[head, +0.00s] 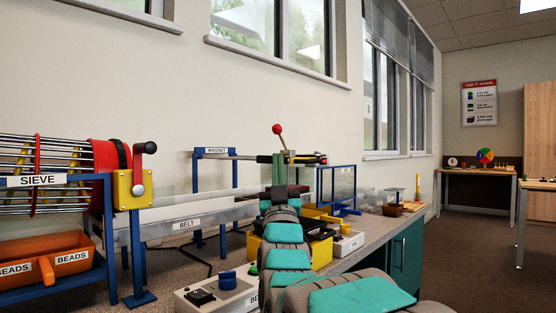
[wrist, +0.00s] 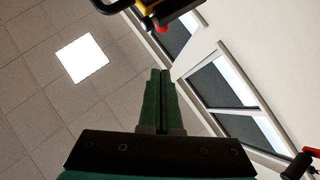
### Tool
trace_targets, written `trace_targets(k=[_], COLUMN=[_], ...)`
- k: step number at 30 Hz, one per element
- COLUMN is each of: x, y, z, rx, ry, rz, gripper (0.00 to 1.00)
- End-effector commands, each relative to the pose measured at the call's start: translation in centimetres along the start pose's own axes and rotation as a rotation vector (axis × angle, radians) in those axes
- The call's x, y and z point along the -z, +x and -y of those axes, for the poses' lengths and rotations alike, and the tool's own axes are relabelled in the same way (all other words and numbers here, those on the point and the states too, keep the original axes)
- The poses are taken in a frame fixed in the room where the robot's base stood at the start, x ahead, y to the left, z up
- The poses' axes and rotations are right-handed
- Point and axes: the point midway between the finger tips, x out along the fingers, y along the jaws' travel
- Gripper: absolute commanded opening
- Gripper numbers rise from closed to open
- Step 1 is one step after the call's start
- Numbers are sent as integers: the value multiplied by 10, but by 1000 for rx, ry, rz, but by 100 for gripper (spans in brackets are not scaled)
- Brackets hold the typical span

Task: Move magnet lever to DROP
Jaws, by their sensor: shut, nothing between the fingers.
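The magnet lever (head: 279,137) shows in the head view as a thin stick with a red ball on top, on the blue-framed magnet stand (head: 235,172) labelled MAGNET. It leans slightly left. No DROP mark can be read. My gripper (head: 284,154) points up in front of the stand's crossbar, its green fingers just below the lever's red ball. Whether they touch the lever cannot be told. In the wrist view my gripper (wrist: 160,73) is shut and empty. A yellow and black part (wrist: 172,10) with red and green bits lies beyond the fingertips.
The SIEVE drum (head: 60,162) with its crank and orange bead bins (head: 45,260) stands at left. The clear-sided BELT (head: 185,215) runs across the bench. Yellow bins (head: 262,252) and a control box (head: 222,290) crowd my arm. The floor at right is open.

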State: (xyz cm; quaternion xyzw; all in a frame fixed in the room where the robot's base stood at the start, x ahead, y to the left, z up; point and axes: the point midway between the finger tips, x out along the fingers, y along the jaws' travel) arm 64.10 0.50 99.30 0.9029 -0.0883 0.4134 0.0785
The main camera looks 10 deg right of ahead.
Motion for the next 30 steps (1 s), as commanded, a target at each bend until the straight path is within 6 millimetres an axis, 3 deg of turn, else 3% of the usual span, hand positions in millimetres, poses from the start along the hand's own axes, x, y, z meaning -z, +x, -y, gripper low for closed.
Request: trace_targets(k=[18,30], x=[0,-25], y=[82,109], z=[0,0], rx=[0,0], ry=[0,0], rz=[-2,-1], gripper=[0,0])
